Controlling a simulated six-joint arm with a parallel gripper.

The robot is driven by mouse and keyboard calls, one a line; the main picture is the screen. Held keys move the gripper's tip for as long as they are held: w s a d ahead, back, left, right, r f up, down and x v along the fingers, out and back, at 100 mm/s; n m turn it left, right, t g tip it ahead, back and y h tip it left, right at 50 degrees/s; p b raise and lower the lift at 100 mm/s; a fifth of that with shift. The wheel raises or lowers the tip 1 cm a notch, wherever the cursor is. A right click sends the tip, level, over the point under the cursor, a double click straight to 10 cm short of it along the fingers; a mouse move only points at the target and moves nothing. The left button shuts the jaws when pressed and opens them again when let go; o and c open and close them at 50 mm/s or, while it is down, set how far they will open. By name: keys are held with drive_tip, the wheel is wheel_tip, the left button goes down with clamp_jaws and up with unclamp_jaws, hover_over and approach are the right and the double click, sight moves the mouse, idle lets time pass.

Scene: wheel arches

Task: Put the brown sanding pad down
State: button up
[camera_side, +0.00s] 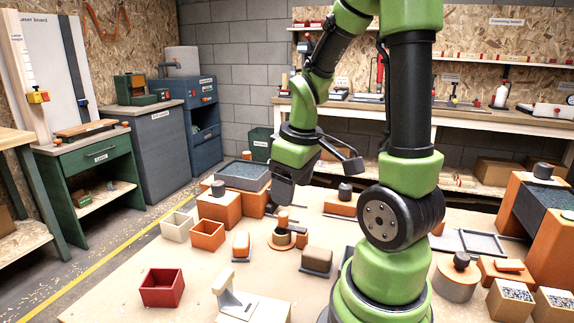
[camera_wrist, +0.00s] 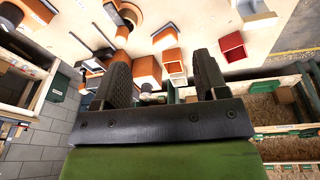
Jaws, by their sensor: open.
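A brown rounded block on a dark grey base, which looks like the brown sanding pad (camera_side: 317,259), rests on the pale table in the side view. It is to the right of a round orange piece with a brown top (camera_side: 283,238). I cannot pick the pad out for sure in the wrist view. My gripper (camera_side: 276,204) is above the table, up and left of the pad and apart from it. In the wrist view the two dark fingers of my gripper (camera_wrist: 162,64) stand apart, with no object held between them.
A smaller orange pad (camera_side: 241,245), an orange bin (camera_side: 207,236), a cream bin (camera_side: 177,227) and a red bin (camera_side: 162,288) stand to the left. A white block with an upright handle (camera_side: 240,301) is in front. Bare table lies between the red bin and the pads.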

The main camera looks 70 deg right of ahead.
drive_tip(key=s+a+r+m+t+y, duration=0.2)
drive_tip(key=a+r+t, duration=0.3)
drive_tip(key=a+r, duration=0.6)
drive_tip(key=s+a+y, duration=0.1)
drive_tip(key=a, duration=0.2)
drive_tip(key=shift+a+m, duration=0.3)
